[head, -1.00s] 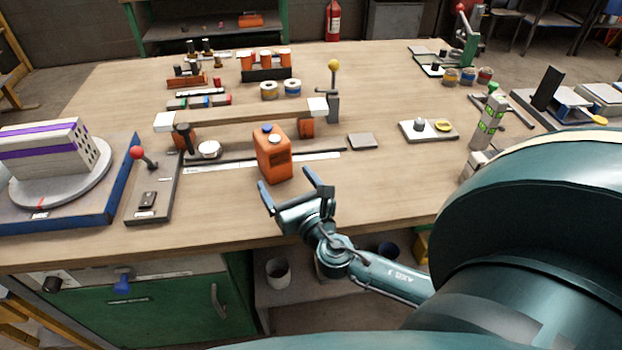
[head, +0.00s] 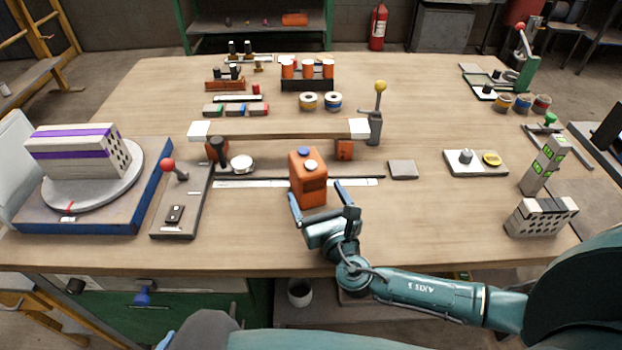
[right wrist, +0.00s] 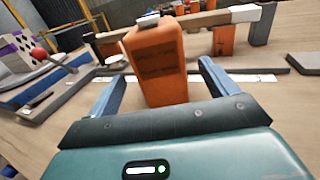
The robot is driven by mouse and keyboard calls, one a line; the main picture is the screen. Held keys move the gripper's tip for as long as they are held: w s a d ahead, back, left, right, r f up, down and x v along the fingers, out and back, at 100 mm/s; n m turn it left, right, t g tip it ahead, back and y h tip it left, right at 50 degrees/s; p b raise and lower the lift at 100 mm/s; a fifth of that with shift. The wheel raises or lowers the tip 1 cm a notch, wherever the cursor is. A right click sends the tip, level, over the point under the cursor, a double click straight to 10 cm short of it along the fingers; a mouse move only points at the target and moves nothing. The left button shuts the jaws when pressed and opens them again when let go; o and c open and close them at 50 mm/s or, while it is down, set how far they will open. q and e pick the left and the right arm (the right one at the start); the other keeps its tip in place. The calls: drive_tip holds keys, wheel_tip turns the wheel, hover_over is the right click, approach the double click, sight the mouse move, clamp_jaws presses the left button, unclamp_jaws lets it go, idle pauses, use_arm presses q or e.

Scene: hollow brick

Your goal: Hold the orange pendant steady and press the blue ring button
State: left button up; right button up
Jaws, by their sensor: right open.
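The orange pendant (head: 308,188) stands upright on the table, near the middle front. A blue round button (head: 303,152) shows on its top, with a pale round spot in front of it; I cannot make out a ring shape. My right gripper (head: 318,196) is open, with one finger on each side of the pendant's lower front. In the right wrist view the pendant (right wrist: 160,70) stands between and slightly beyond the open fingers, with visible gaps on both sides. Its top is seen edge-on there. My left gripper is not in view.
A beam with white ends (head: 280,129) spans behind the pendant. A red-knobbed lever panel (head: 190,205) and a turntable block (head: 80,152) are at left. A flat grey plate (head: 403,170) and a slotted block (head: 541,216) are at right.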

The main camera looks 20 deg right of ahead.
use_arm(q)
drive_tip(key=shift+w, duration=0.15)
use_arm(e)
drive_tip(key=w, duration=0.5)
drive_tip(key=shift+w+a, duration=0.1)
drive_tip(key=shift+w, duration=0.25)
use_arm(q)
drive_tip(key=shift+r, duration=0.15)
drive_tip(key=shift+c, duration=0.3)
use_arm(e)
drive_tip(key=c, duration=1.3)
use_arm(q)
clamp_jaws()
